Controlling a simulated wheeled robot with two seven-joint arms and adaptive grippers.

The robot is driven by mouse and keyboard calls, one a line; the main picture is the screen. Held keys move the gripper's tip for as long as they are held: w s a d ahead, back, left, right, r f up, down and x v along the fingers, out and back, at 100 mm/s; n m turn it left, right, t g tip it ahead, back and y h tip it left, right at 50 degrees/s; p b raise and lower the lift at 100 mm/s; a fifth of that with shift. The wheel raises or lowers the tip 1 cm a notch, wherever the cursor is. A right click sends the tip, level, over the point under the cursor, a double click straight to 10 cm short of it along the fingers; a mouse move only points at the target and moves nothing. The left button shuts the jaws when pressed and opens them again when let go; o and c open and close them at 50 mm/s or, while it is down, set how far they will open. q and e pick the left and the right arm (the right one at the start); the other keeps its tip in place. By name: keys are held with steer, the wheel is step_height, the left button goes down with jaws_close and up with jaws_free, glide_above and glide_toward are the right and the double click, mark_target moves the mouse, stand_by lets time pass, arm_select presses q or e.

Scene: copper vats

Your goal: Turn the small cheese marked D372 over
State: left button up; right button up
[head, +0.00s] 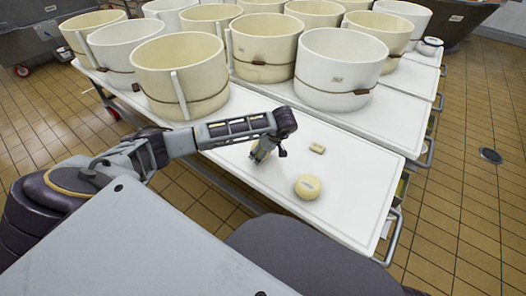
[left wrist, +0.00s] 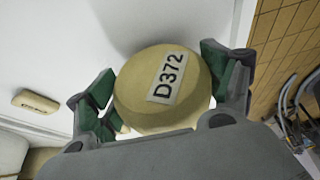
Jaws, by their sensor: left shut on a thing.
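The small round cheese marked D372 (left wrist: 165,88) is pale yellow, with its white label facing the camera in the left wrist view. My left gripper (left wrist: 165,95) is shut on it, with green-padded fingers against opposite sides. In the head view my left gripper (head: 262,153) is low over the white table (head: 350,190), and only a bit of yellow shows between its fingers. I cannot tell whether the cheese touches the table. My right gripper is not in view.
Another round yellow cheese (head: 308,187) with a label lies to the right, nearer the table's front edge. A small pale block (head: 317,148) lies behind it; a similar block shows in the left wrist view (left wrist: 36,102). Several large cream and white vats (head: 340,70) fill the back.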

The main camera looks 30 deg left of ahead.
arm_select(q)
steer(key=shift+f, duration=0.35)
stand_by(0.6)
steer(key=o, duration=1.3)
steer(key=shift+c, duration=0.2)
steer(key=v, duration=1.2)
steer(key=shift+n, duration=0.3)
